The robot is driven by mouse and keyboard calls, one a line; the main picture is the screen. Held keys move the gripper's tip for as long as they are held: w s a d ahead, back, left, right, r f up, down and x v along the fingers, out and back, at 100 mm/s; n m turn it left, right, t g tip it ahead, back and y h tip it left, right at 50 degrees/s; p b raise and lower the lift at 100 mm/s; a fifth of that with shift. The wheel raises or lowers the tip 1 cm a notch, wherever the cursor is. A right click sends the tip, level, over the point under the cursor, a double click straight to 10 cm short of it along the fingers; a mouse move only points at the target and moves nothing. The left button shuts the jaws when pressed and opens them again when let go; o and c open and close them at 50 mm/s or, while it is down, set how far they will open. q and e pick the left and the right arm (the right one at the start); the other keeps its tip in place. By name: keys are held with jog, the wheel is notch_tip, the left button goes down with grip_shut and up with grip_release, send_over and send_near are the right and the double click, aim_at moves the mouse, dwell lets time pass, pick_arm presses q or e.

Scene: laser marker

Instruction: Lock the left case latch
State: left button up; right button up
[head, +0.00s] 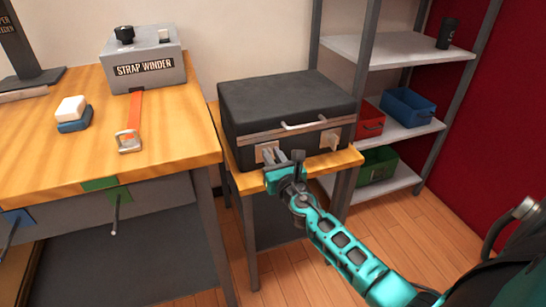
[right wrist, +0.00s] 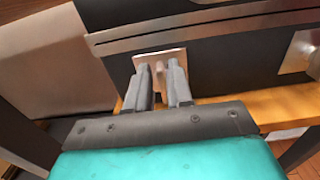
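A black case (head: 285,102) with a light metal band and a handle (head: 303,125) stands closed on a small wooden table. The left latch (head: 264,151) is a pale metal plate low on its front; it also shows in the right wrist view (right wrist: 161,62). The right latch (head: 330,139) sits farther right. My right gripper (head: 283,156) is at the left latch, its two fingers (right wrist: 164,83) apart in front of the plate, with a small tab between their tips. Whether the fingers touch the tab cannot be told. My left gripper is not in view.
The small table (head: 345,159) has a narrow bare edge before the case. A larger workbench (head: 60,165) on the left carries a strap winder (head: 150,62) and an orange strap. A grey shelf (head: 400,48) with bins stands behind on the right.

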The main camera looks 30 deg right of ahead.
grip_shut()
